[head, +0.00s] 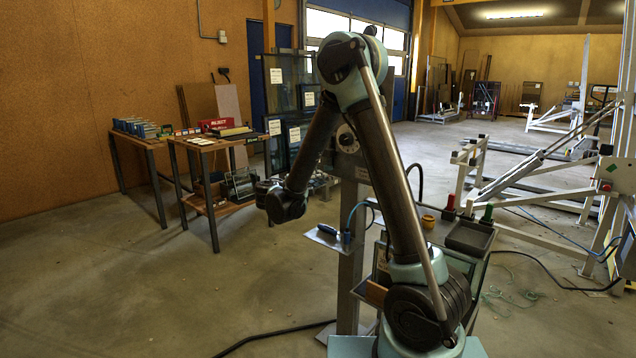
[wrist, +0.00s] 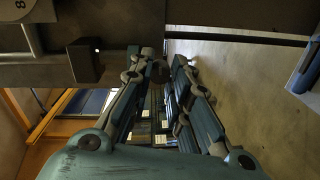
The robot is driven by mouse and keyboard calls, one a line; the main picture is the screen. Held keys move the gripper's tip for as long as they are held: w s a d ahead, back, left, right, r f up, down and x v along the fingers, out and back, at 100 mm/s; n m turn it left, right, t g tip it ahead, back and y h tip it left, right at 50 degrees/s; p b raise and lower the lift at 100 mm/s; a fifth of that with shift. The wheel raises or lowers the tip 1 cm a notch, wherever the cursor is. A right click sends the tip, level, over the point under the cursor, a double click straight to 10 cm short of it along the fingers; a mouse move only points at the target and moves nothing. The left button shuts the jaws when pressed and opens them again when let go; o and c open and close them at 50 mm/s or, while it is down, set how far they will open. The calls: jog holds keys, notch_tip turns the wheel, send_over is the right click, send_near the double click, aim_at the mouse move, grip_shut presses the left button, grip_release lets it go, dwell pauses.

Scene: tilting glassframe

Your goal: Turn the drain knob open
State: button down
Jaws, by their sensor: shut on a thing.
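In the wrist view my gripper (wrist: 160,78) has its two fingers closed in around a small dark brownish round piece, which I take to be the drain knob (wrist: 158,72). In the head view my arm crosses the middle of the picture, and I cannot make out the fingers or the knob.
The head view shows a post with a round dial (head: 348,141), a small shelf (head: 326,238), workbenches (head: 204,144) at left and a white frame (head: 528,175) at right. Floor at left is clear.

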jog(key=shift+s+d+f+m, duration=0.15)
jog(key=shift+d+m, duration=0.05)
jog(key=shift+m, duration=0.3)
jog(key=c, duration=1.5)
grip_release()
jog(key=shift+o, duration=0.2)
jog(key=shift+a, duration=0.1)
jog(key=v, duration=1.1)
jog(key=shift+s+a, duration=0.25)
jog(key=shift+a, duration=0.05)
